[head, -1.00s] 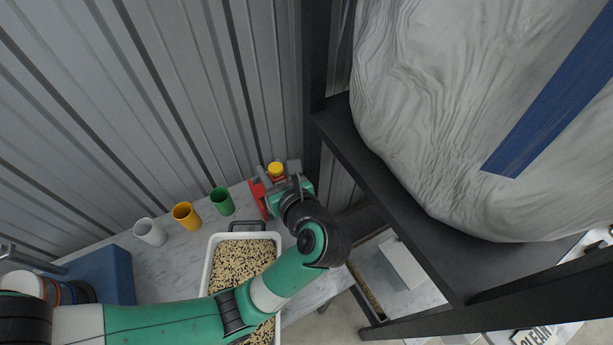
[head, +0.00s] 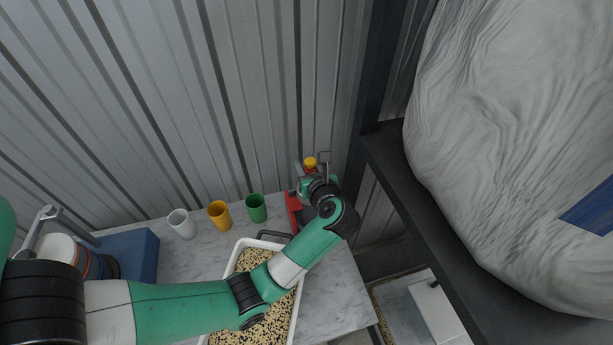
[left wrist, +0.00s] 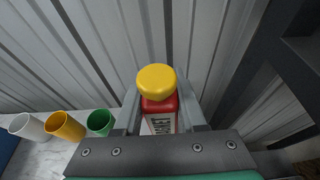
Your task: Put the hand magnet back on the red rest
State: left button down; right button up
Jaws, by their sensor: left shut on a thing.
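The hand magnet is red with a round yellow knob (head: 310,162) on top. My left gripper (head: 311,172) is shut on it near the wall. The red rest (head: 293,208) shows at the back edge of the table, just below and left of the gripper in the head view, partly hidden by my arm. The magnet appears apart from the rest. Its underside is hidden. My right gripper is not in view.
White (head: 181,223), orange (head: 219,215) and green (head: 256,207) cups stand left of the rest. A white tray (head: 240,243) of speckled grains lies in front, under my arm. A corrugated wall stands behind; a dark shelf (head: 440,200) with a big pale sack is at right.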

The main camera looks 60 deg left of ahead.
pick_arm(q)
jog(key=f, duration=0.1)
jog(key=a+f, duration=0.1)
jog(key=f, duration=0.1)
jog(key=a+f+b, duration=0.1)
jog(key=f, duration=0.1)
jog(key=shift+w+a+f, duration=0.1)
jog(key=shift+w+f, duration=0.1)
jog(key=shift+w, duration=0.2)
jog(key=shift+f, duration=0.2)
jog(key=shift+c, duration=2.4)
grip_release()
